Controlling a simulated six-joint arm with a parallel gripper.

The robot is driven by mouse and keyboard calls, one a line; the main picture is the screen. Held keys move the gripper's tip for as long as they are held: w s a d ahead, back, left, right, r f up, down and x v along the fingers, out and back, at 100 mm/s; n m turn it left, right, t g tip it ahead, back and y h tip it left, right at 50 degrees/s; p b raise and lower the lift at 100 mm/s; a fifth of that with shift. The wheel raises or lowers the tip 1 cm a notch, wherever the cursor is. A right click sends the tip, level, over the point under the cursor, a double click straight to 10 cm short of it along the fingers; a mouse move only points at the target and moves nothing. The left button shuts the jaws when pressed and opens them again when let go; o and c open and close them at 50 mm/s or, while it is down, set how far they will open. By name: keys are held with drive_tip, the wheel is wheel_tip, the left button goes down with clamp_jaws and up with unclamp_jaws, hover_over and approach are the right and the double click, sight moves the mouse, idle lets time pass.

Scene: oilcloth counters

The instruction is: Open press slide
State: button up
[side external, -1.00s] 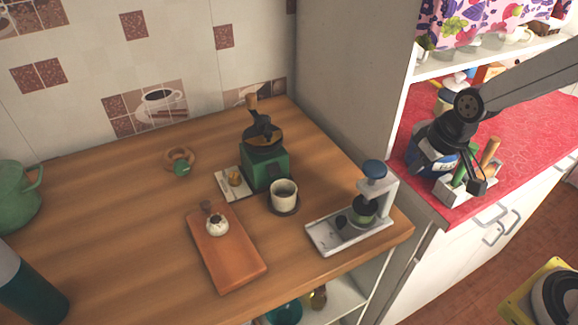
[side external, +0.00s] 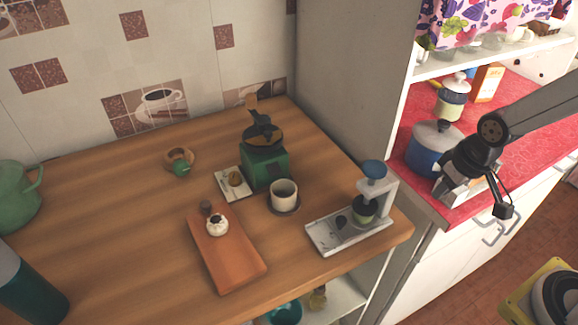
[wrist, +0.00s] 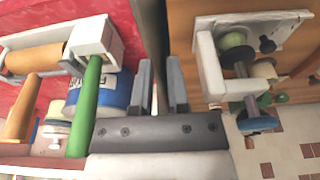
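The press (side external: 384,195) stands at the right front corner of the wooden counter. It has a pale grey upright, a blue knob (side external: 374,169) on top, a green part under the arm and a flat pale base (side external: 338,233). In the wrist view the press (wrist: 208,62) is at upper right, with its blue knob (wrist: 258,125) pointing down the picture. My gripper (wrist: 161,88) is open and empty, with a gap between its fingers. It is to the right of the press, over the red counter, apart from it. In the side view its fingertips are hard to make out.
A white holder (wrist: 97,36) with green and orange handles and a blue pot (side external: 428,150) are near my gripper on the red counter. A cup (side external: 284,194), a green grinder (side external: 264,167) and an orange-brown board (side external: 228,252) are left of the press.

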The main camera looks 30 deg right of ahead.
drive_tip(key=o, duration=0.3)
drive_tip(key=shift+r, duration=0.1)
drive_tip(key=shift+o, duration=1.2)
drive_tip(key=shift+r, duration=0.25)
drive_tip(key=w+r+v, duration=0.1)
drive_tip(key=w+v, duration=0.1)
drive_tip(key=v, duration=0.8)
drive_tip(key=w+a+n+g, duration=0.1)
drive_tip(key=w+a, duration=0.1)
drive_tip(key=a, duration=0.1)
drive_tip(key=w+a+n+g, duration=0.1)
drive_tip(key=w+a+n, duration=0.1)
drive_tip(key=w+a, duration=0.1)
drive_tip(key=w+a+r+n+g+h, duration=0.1)
drive_tip(key=w+a+n, duration=0.1)
drive_tip(key=w+a, duration=0.1)
drive_tip(key=shift+w+a+g, duration=0.1)
drive_tip(key=shift+a+g, duration=0.2)
drive_tip(key=shift+a, duration=0.1)
drive_tip(key=shift+w+a+f+n+g+h, duration=1.05)
drive_tip(key=shift+a+n, duration=0.95)
drive_tip(key=shift+a, duration=3.1)
wheel_tip(320, 180, down, 11)
drive_tip(key=shift+w+d+r, duration=0.15)
drive_tip(key=shift+w+r, duration=0.1)
drive_tip(key=shift+w, duration=0.1)
